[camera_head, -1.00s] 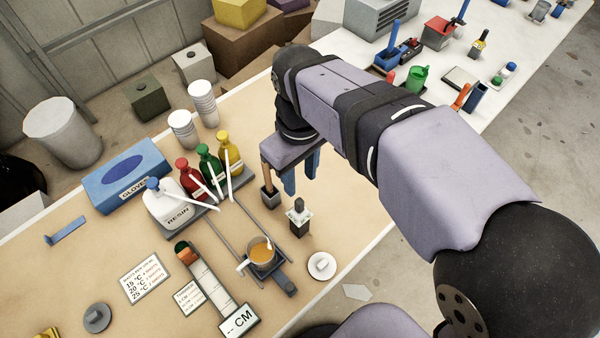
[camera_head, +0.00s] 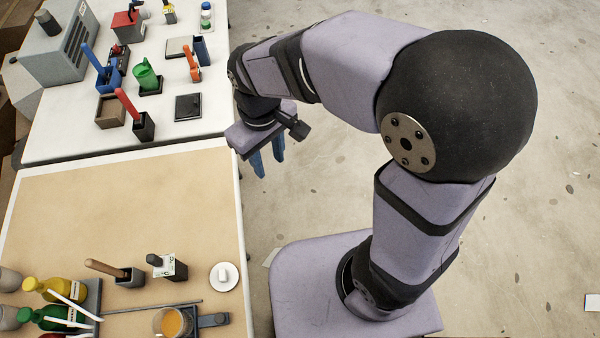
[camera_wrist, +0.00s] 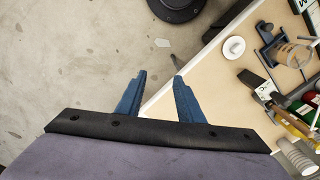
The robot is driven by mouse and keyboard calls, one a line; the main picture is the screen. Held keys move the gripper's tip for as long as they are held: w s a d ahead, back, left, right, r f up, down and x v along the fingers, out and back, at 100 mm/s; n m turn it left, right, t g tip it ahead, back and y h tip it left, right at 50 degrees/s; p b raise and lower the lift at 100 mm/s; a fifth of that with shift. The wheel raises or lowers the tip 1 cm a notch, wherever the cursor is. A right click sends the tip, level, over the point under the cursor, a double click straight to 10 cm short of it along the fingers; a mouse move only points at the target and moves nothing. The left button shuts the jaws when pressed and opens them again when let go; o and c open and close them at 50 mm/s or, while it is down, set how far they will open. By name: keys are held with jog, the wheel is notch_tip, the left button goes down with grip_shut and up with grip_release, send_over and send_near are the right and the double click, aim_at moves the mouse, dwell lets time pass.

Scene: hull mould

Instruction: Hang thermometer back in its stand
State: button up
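I cannot pick out the thermometer or its stand with certainty. A small dark-topped piece with a printed white label (camera_head: 170,266) stands upright on the tan bench, beside a dark block holding a wooden handle (camera_head: 107,269). A cup of amber liquid (camera_head: 174,322) sits near the bench's right edge; it also shows in the wrist view (camera_wrist: 292,55). My gripper (camera_head: 270,168) is beyond the right edge of the benches, over the floor. Its blue fingers are apart and nothing is between them in the wrist view (camera_wrist: 158,85).
A white disc (camera_head: 224,276) lies near the tan bench's edge. The middle of the tan bench (camera_head: 130,210) is clear.

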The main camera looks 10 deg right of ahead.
jog(key=s+d+f+m, duration=0.2)
jog(key=d+m, duration=0.1)
jog(key=d, duration=0.4)
jog(key=s+d+f+m, duration=0.2)
jog(key=s+d+m, duration=0.1)
jog(key=d, duration=0.4)
jog(key=shift+s+d+m, duration=0.3)
jog(key=shift+d+m, duration=0.1)
jog(key=shift+m, duration=0.1)
notch_tip(320, 180, down, 48)
jog(key=b, duration=4.7)
jog(key=shift+b, duration=0.4)
